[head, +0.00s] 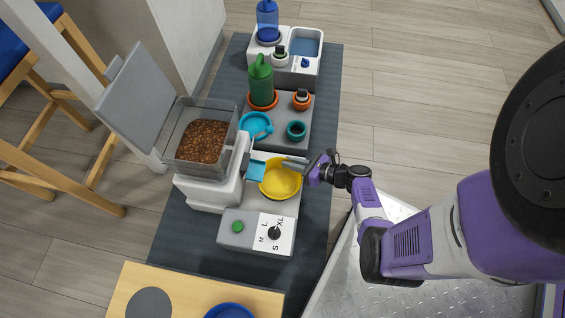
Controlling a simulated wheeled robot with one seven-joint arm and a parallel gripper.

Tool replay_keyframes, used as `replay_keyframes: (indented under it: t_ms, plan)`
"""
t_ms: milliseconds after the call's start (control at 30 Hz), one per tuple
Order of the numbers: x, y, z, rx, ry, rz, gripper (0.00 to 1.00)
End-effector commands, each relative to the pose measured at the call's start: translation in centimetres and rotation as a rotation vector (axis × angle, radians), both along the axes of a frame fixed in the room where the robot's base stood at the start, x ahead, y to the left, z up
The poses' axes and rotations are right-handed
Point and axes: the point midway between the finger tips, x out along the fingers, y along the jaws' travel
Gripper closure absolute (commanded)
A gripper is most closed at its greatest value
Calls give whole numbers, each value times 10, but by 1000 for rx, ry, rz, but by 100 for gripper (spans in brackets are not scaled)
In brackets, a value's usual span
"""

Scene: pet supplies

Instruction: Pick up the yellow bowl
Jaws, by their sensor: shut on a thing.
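The yellow bowl (281,182) sits upright at the front of the food dispenser, over its grey platform (291,208) and beside the light-blue chute (256,169). My gripper (300,164) reaches in from the right at the bowl's far right rim. It is shut on the bowl's rim, with the fingertips small and partly hidden. I cannot tell whether the bowl's base touches the platform.
The dispenser's clear bin (190,150) holds brown kibble, and its grey lid (140,97) is open. A control panel (254,232) is nearer me. Bare floor lies to the right.

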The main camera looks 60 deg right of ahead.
Motion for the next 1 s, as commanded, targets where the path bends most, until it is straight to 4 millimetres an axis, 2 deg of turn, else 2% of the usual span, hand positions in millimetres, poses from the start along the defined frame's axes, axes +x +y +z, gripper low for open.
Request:
replay_keyframes:
  t_ms: [133,767,1000]
  plan:
    - [-2,4,-2,4,7,2,100]
    - [0,4,15,1,2,6,100]
    - [-1,6,14,1,1,8,100]
